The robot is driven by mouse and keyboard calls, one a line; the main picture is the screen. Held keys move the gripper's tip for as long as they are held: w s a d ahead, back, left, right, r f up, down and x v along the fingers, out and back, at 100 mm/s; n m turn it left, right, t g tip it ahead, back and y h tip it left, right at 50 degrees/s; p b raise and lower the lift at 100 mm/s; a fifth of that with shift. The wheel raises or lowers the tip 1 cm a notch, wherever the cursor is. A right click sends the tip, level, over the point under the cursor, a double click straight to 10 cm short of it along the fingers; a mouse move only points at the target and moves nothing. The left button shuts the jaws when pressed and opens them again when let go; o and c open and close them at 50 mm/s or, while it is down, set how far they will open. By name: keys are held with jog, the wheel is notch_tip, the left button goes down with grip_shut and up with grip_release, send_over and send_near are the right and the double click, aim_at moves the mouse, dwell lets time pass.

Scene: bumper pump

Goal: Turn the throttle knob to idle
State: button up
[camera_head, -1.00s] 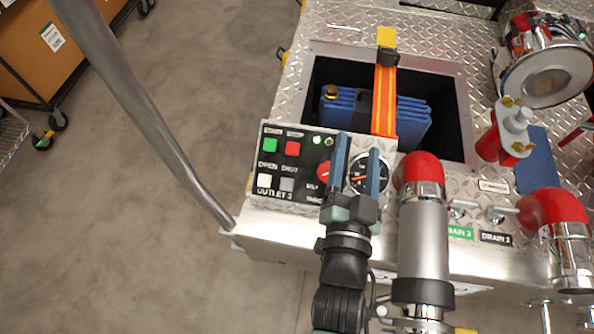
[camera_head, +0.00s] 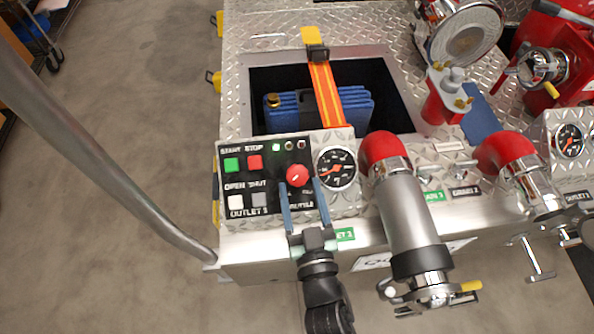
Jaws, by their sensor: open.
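The throttle knob (camera_head: 297,176) is a round red dial with a small white mark. It sits at the right end of the black control panel (camera_head: 240,187), left of a round pressure gauge (camera_head: 336,167). My gripper (camera_head: 302,185) is open, with its two blue fingers pointing at the knob. In the picture the left fingertip is at the knob's lower left and the right fingertip at its lower right. I cannot tell whether either finger touches it. The lettering below the knob is partly hidden by the fingers, and the exact setting is too small to read.
Green (camera_head: 231,164), red (camera_head: 254,162), white (camera_head: 236,202) and grey (camera_head: 259,200) buttons lie left of the knob. A red-elbowed outlet pipe (camera_head: 386,152) stands close right of the gauge. A metal rail (camera_head: 110,150) runs at the left. Behind is a recess with blue folded hose (camera_head: 345,108).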

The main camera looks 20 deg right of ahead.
aim_at(301, 184)
jog(key=shift+x, duration=2.1)
grip_shut()
jog(key=n+p, duration=0.1)
jog(key=p, duration=0.2)
jog(key=shift+r+y+p, duration=0.3)
jog(key=shift+r+y, duration=0.05)
jog(key=shift+y, duration=0.05)
jog(key=shift+f+n+y+p, duration=0.2)
jog(key=shift+n+y+p, duration=0.3)
jog(key=shift+p, duration=0.25)
jog(key=shift+f, duration=0.1)
grip_release()
